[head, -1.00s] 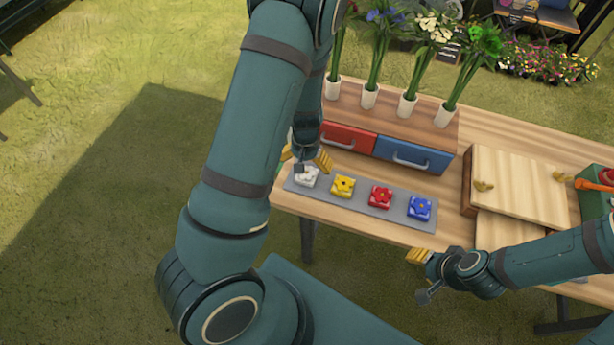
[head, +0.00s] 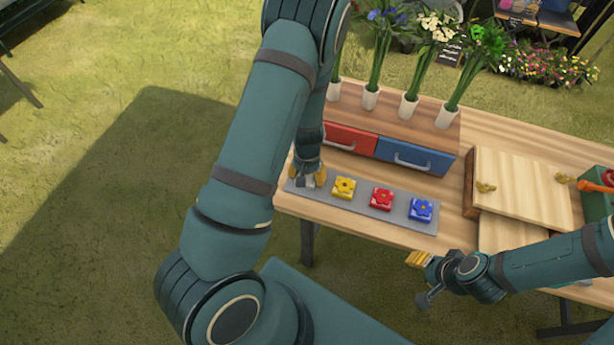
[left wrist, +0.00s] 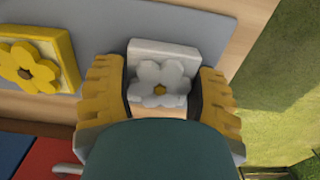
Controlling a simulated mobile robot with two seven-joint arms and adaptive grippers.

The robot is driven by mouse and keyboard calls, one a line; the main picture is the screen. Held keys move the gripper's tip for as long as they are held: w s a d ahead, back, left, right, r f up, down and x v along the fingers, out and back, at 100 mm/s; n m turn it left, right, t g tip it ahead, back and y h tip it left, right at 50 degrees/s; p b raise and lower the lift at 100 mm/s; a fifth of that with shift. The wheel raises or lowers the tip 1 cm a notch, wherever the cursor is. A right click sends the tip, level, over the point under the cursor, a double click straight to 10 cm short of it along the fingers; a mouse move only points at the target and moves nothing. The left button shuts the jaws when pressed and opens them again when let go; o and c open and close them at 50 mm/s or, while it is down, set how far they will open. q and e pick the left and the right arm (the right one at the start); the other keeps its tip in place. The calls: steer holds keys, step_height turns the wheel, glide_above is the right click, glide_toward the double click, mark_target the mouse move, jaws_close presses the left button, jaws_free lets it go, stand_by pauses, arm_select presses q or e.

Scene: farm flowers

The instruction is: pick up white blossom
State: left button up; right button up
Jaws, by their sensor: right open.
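The white blossom is a white block with a white flower and an orange centre; it shows in the left wrist view (left wrist: 160,78) and is mostly hidden by my gripper in the head view (head: 305,181). It sits at the left end of the grey strip (head: 372,211). My left gripper (head: 307,177) is over it from above. My right gripper (head: 417,259) is open and empty off the table's front edge.
Yellow (head: 343,188), red (head: 382,199) and blue (head: 421,210) blossom blocks share the strip. Behind stand a red drawer (head: 350,138) and a blue drawer (head: 415,157) under several vases. A wooden box (head: 520,190) and a green crate (head: 594,200) stand at the right.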

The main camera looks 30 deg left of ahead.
arm_select(q)
steer(key=shift+c, duration=1.1)
steer(key=shift+r, duration=0.1)
